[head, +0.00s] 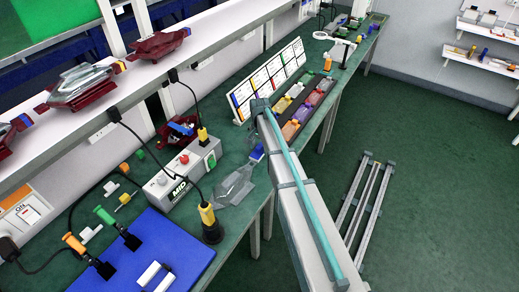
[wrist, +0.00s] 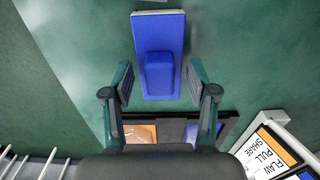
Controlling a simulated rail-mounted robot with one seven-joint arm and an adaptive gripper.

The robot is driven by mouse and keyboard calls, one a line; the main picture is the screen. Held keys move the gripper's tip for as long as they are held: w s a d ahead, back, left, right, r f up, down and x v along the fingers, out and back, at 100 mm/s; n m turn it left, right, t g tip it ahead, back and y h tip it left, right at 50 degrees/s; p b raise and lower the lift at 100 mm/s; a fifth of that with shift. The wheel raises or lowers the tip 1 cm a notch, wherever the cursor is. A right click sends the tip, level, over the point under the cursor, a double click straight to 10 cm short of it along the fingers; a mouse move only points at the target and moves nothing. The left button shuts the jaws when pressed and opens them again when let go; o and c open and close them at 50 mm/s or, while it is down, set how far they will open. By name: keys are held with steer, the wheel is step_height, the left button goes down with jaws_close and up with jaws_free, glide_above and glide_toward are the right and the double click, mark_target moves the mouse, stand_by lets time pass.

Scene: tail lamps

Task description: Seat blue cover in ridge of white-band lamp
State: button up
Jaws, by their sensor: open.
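The blue cover (wrist: 158,35) is a flat blue rectangle with a raised rounded block, lying on the green bench top in the wrist view. My gripper (wrist: 160,75) is open, its two fingers apart on either side of the near part of the cover, with the raised block between them. I cannot tell whether the fingers touch it. A small blue piece in the head view (head: 257,152), beside the arm's end, appears to be this cover. A dark red lamp (head: 178,130) sits on the bench behind the control box. A white band cannot be made out on any lamp.
A dark tray (wrist: 176,117) of coloured pieces lies near my gripper, beside a white label board (head: 270,82). A clear lens (head: 235,186), a control box (head: 181,175) and a blue mat (head: 150,250) occupy the bench. More red lamps (head: 158,46) stand on the shelf.

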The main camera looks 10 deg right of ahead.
jaws_close()
stand_by(0.3)
steer(key=shift+r, duration=0.15)
